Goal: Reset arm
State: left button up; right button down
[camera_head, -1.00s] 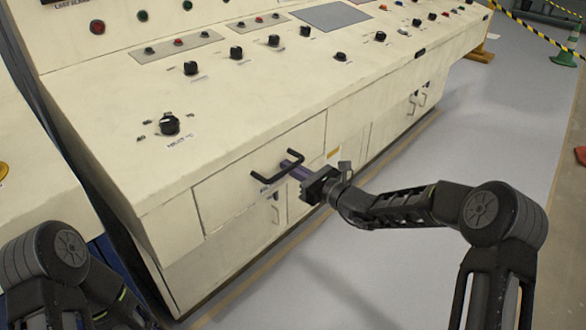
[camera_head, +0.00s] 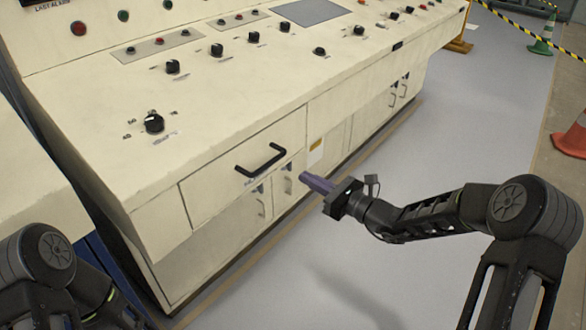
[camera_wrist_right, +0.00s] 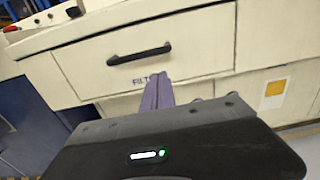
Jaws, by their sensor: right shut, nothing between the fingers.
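My right gripper (camera_head: 304,178) is in front of the cream control console (camera_head: 215,120), at the height of its drawer. Its purple fingers are together with nothing between them. They point at the console front, to the right of the drawer's black handle (camera_head: 261,159), and are clear of it. In the right wrist view the shut fingers (camera_wrist_right: 158,84) point toward the drawer front, just below the black handle (camera_wrist_right: 139,54) and over its label. The drawer (camera_head: 225,180) looks closed. Only part of my left arm shows at the bottom left; its gripper is out of the picture.
Black knobs (camera_head: 154,123) stand up from the console top. Lower cabinet doors with handles (camera_head: 289,185) sit below the drawer. An orange cone (camera_head: 572,138), a green cone (camera_head: 541,46) and yellow-black tape stand at the right. The grey floor right of the console is open.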

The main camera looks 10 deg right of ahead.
jog(key=shift+s+d, duration=0.45)
jog(key=shift+s, duration=0.15)
jog(key=shift+f, duration=0.1)
